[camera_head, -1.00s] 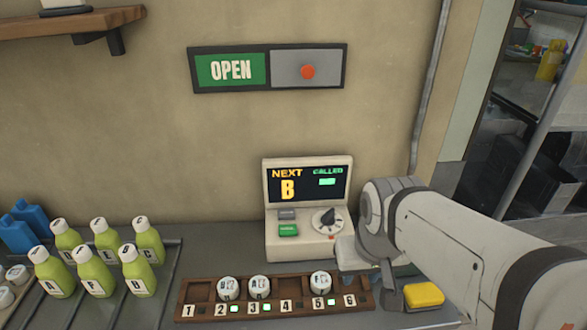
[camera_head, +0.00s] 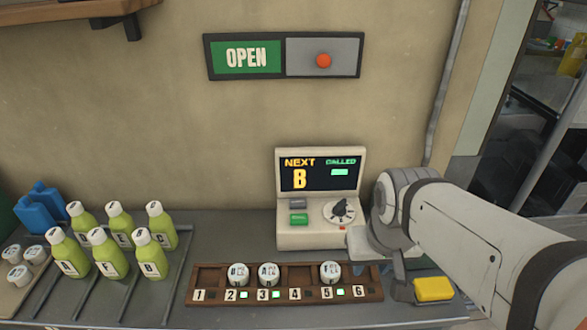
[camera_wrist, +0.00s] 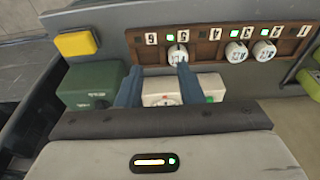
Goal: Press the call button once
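The cream call machine (camera_head: 318,235) stands on the counter against the wall. Its screen (camera_head: 319,177) reads NEXT B and CALLED, with a green mark under CALLED. Its front has a green button (camera_head: 299,218), a grey button (camera_head: 297,203) and a black dial (camera_head: 342,211). Which one is the call button, I cannot read. My arm is just right of the machine in the head view, and my fingertips are not clear there. In the wrist view my gripper (camera_wrist: 158,70) is open, its two blue-grey fingers apart. Part of the machine (camera_wrist: 210,85) shows beyond them, its buttons mostly hidden.
A wooden numbered rack (camera_head: 250,298) with three white-capped pieces lies before the machine. A yellow block (camera_head: 433,289) is at right, and a dark green box (camera_wrist: 90,85) shows in the wrist view. Several green bottles (camera_head: 110,255) stand left. An OPEN sign (camera_head: 246,57) hangs above.

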